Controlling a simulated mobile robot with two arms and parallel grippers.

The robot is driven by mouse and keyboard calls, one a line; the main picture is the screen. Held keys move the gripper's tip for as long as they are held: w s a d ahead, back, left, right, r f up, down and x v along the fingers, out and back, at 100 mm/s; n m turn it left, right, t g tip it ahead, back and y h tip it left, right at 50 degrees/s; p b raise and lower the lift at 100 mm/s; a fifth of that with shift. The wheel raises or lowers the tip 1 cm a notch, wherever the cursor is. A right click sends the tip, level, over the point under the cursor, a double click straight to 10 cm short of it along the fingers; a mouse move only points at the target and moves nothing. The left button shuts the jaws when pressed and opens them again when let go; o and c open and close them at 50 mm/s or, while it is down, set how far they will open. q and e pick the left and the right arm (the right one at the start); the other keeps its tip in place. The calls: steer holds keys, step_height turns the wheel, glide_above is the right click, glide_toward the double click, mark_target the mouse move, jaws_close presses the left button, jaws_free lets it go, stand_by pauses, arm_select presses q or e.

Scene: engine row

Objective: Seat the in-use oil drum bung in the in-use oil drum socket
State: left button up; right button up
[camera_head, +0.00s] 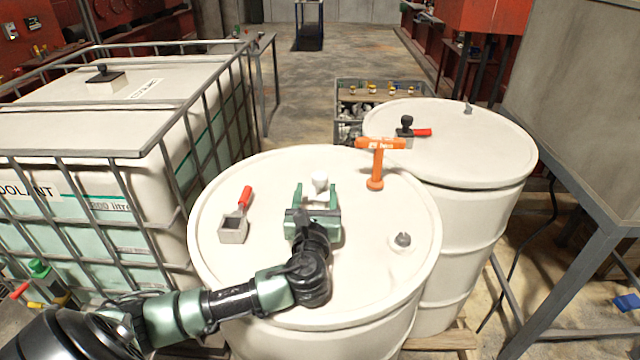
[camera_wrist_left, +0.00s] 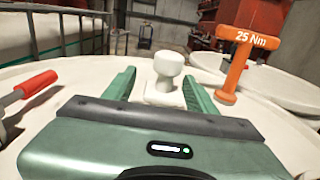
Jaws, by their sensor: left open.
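A white bung (camera_head: 320,180) with a round knob on a squarish base stands upright on the near white drum (camera_head: 270,170). My left gripper (camera_head: 316,192) is open over this drum, pointing away from me, with its green fingers either side of the bung. In the left wrist view the bung (camera_wrist_left: 168,66) shows between the fingertips, with no clear contact. A grey square socket (camera_head: 233,230), open at the top and with a red-handled lever (camera_head: 245,196), sits left of the gripper on the same drum; it looks empty. My right gripper is not in view.
An orange T-shaped tool (camera_head: 376,165), marked 25 Nm, stands right of the bung. A small grey plug (camera_head: 402,240) sits at the drum's right. The far drum (camera_head: 460,150) carries a black knob (camera_head: 407,122) with a red lever. A caged coolant tank (camera_head: 180,130) stands left.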

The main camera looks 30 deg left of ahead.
arm_select(q)
steer(key=shift+w+a+r, duration=0.15)
steer(key=shift+w+r, duration=0.05)
steer(key=shift+w, duration=0.15)
steer(key=p+x, duration=0.1)
steer(key=x, duration=0.3)
steer(key=shift+w+f+p, duration=0.25)
steer(key=shift+w+p, duration=0.15)
steer(key=shift+w+f, duration=0.1)
steer(key=shift+w, duration=0.1)
steer(key=shift+s, duration=0.1)
steer(key=shift+c, duration=1.3)
jaws_close()
